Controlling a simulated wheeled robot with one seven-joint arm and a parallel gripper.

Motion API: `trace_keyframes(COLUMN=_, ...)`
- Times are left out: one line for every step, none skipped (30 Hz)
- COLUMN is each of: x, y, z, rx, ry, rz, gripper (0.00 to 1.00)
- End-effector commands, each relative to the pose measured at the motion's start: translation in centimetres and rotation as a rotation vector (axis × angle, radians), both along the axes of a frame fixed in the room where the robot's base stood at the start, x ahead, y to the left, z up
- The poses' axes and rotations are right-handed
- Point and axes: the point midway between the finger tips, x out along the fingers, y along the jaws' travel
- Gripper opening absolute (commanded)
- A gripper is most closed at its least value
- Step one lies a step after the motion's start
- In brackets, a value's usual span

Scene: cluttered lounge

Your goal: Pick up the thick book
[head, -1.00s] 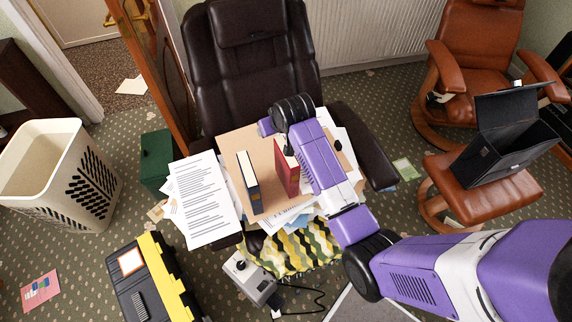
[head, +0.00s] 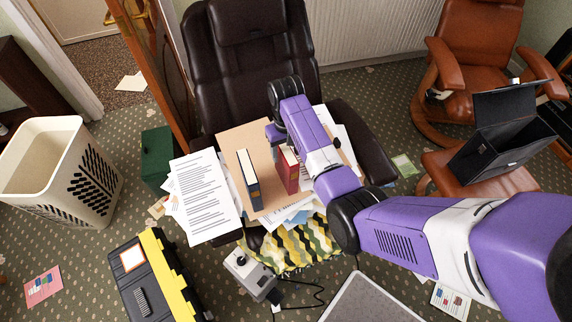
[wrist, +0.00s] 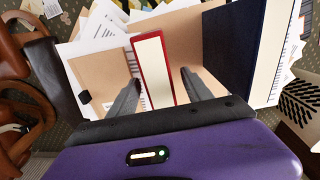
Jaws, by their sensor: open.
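Two books stand upright on the brown board of the pile on the dark leather chair. The red book (head: 288,170) is at the right and the dark blue book (head: 249,180) at the left. In the wrist view the red book (wrist: 152,68) shows its pale page edge between red covers. My gripper (wrist: 160,88) is open, with one finger on either side of it and visible gaps. The dark blue book (wrist: 232,55) is to the right, outside the fingers.
Loose papers (head: 205,195) lie around the brown board (head: 240,140) on the chair (head: 245,70). A black case (head: 500,135) sits on a brown footstool at right. A toolbox (head: 150,280), a grey box (head: 250,272) with a cable and a laundry basket (head: 60,170) stand on the carpet.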

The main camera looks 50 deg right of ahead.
Motion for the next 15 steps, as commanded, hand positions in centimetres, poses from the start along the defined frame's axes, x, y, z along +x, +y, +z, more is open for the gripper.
trace_keyframes(x=-0.1, y=0.0, z=-0.7, rx=0.002, ry=0.004, rz=0.000, gripper=0.58)
trace_keyframes(x=-0.1, y=0.0, z=-1.1, rx=0.002, ry=0.004, rz=0.000, gripper=0.58)
trace_keyframes(x=-0.1, y=0.0, z=-1.7, rx=0.001, ry=0.003, rz=0.000, gripper=0.58)
trace_keyframes(x=-0.1, y=0.0, z=-2.1, rx=0.001, ry=0.002, rz=0.000, gripper=0.58)
trace_keyframes(x=-0.1, y=0.0, z=-2.4, rx=0.001, ry=0.002, rz=0.000, gripper=0.58)
trace_keyframes(x=-0.1, y=0.0, z=-2.7, rx=0.000, ry=0.001, rz=0.001, gripper=0.58)
trace_keyframes(x=-0.1, y=0.0, z=-2.8, rx=0.000, ry=0.001, rz=0.001, gripper=0.58)
trace_keyframes(x=0.0, y=0.0, z=-2.9, rx=0.000, ry=0.000, rz=0.001, gripper=0.58)
trace_keyframes(x=0.0, y=0.0, z=-3.0, rx=0.000, ry=-0.001, rz=0.001, gripper=0.58)
trace_keyframes(x=0.0, y=0.0, z=-3.0, rx=0.000, ry=-0.001, rz=0.001, gripper=0.58)
trace_keyframes(x=0.0, y=0.0, z=-3.0, rx=0.000, ry=-0.001, rz=0.001, gripper=0.58)
trace_keyframes(x=0.0, y=0.0, z=-3.0, rx=-0.001, ry=-0.002, rz=0.001, gripper=0.58)
trace_keyframes(x=0.0, y=0.0, z=-3.0, rx=-0.001, ry=-0.002, rz=0.001, gripper=0.58)
trace_keyframes(x=0.0, y=0.0, z=-3.0, rx=-0.001, ry=-0.002, rz=0.001, gripper=0.58)
trace_keyframes(x=0.0, y=0.0, z=-3.0, rx=-0.001, ry=-0.002, rz=0.001, gripper=0.56)
